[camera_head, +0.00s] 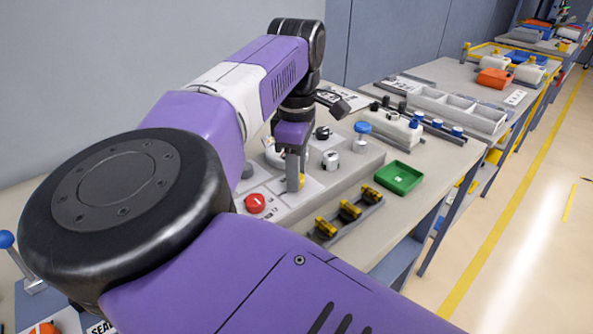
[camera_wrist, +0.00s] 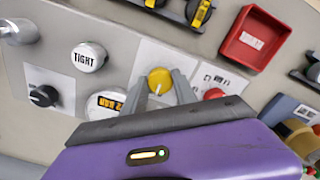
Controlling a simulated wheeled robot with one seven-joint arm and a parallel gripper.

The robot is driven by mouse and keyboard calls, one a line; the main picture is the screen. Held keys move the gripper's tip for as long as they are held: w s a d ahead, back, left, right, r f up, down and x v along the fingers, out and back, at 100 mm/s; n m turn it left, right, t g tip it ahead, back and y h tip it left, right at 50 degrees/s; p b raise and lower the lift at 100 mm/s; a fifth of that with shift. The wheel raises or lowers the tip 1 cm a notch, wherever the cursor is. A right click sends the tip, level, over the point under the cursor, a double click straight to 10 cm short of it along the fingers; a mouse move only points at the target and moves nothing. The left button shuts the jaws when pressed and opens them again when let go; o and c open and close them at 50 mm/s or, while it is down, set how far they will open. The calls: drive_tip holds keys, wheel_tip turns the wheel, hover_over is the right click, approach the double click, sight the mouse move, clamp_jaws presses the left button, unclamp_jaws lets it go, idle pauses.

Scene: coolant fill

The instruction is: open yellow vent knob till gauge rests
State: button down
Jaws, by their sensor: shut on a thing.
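The yellow vent knob (camera_wrist: 160,80) is round with a pale pointer line and sits on a light panel plate in the wrist view. My gripper (camera_wrist: 160,92) is shut on it, with one grey finger on each side. The gauge (camera_wrist: 103,101) is a white dial next to the knob, partly hidden by my gripper's body. Its needle cannot be made out. In the head view the gauge is mostly hidden behind my arm.
A red button (camera_head: 255,203) is close by on the panel (camera_head: 345,171). A white cap marked TIGHT (camera_wrist: 88,57) and a black knob (camera_wrist: 43,96) are on the other side. A green tray (camera_head: 399,177), a red tray (camera_wrist: 252,38) and a rack of yellow-black parts (camera_head: 349,210) stand nearby.

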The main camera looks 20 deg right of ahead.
drive_tip(key=shift+n, duration=0.3)
drive_tip(key=n+p, duration=0.1)
drive_tip(key=n, duration=0.1)
drive_tip(key=shift+r+n, duration=0.1)
drive_tip(key=shift+n, duration=0.2)
drive_tip(key=n, duration=0.4)
drive_tip(key=shift+w+n+p, duration=0.1)
drive_tip(key=shift+n+p, duration=0.2)
drive_tip(key=shift+p, duration=0.05)
drive_tip(key=n, duration=0.4)
drive_tip(key=shift+w+n+p, duration=0.1)
drive_tip(key=shift+n+p, duration=0.3)
drive_tip(key=shift+n, duration=1.6)
drive_tip(key=c, duration=1)
unclamp_jaws()
drive_tip(key=shift+o, duration=0.2)
